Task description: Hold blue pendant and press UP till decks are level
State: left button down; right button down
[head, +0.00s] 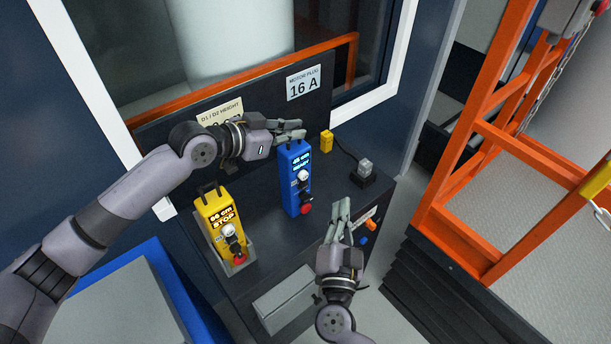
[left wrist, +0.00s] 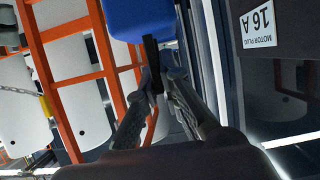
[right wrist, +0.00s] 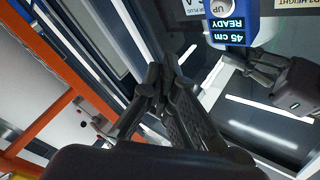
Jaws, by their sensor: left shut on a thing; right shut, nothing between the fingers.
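The blue pendant (head: 296,178) hangs upright from my left gripper (head: 296,130), which is shut on its top end. Its display reads 45 cm and READY in the right wrist view (right wrist: 229,30), where a white UP button also shows. In the head view a red button sits near its lower end. My right gripper (head: 341,209) is shut and empty, in front and to the right of the pendant, apart from it. The yellow pendant (head: 221,225) stands in a grey holder at the left; its display reads 66 cm and STOP.
The dark console top (head: 275,236) lies under both pendants. A yellow plug (head: 326,141) and a grey connector (head: 365,168) sit at its back right. Orange and blue parts lie near its right edge. An orange railing (head: 480,140) stands to the right.

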aim_at(304, 176)
jog(key=w+a, duration=0.5)
jog(key=w, duration=0.1)
jog(key=shift+w, duration=0.4)
dwell(1.2)
jog(key=shift+w+a, duration=0.25)
jog(key=shift+w, duration=0.1)
